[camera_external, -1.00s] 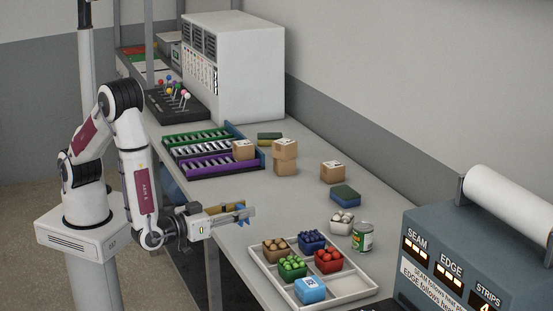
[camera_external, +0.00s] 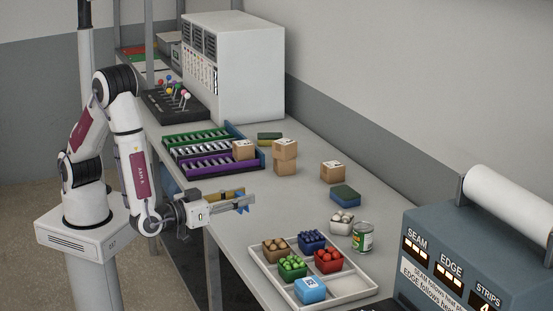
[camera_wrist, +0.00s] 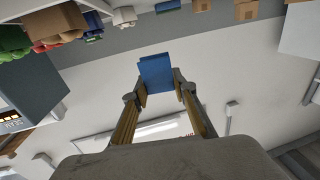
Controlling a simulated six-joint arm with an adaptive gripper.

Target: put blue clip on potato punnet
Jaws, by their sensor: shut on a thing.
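My gripper (camera_external: 243,203) is shut on the blue clip (camera_wrist: 156,73), which sits between the fingertips in the wrist view. In the external view only a small bit of blue shows at the fingertips. The potato punnet (camera_external: 276,250), brown with brown potatoes, stands in the back left part of the white tray (camera_external: 262,266). My gripper is apart from it, up and to the left in the external view. A brown punnet (camera_wrist: 52,22), likely the same one, shows at the top left of the wrist view.
Punnets of blue (camera_external: 312,240), green (camera_external: 292,266) and red (camera_external: 328,261) produce and a light-blue box (camera_external: 310,290) share the tray. Cardboard boxes (camera_external: 285,158) stand farther back.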

